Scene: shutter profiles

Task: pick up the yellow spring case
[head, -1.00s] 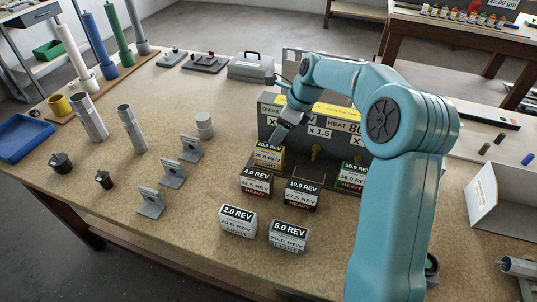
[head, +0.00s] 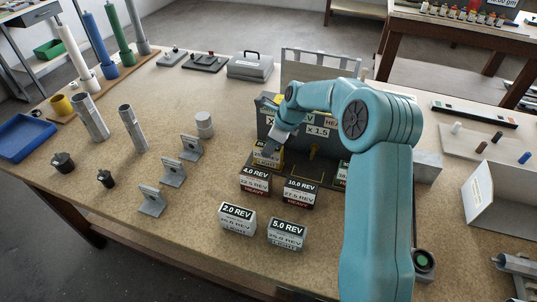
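The yellow spring case (head: 267,160) is a small box with a yellow band. It stands at the front left of the dark rack (head: 328,170), behind the 4.0 REV case. My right gripper (head: 271,149) is right at its top and covers most of its upper label. I cannot tell whether the fingers are around the case or only above it, nor how far apart they are. My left gripper is out of view.
The 4.0 REV case (head: 255,180) and 10.0 REV case (head: 300,192) stand close in front. The 2.0 REV (head: 237,218) and 5.0 REV (head: 287,233) cases are nearer. Grey brackets (head: 173,172) stand to the left. My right arm hides the rack's right side.

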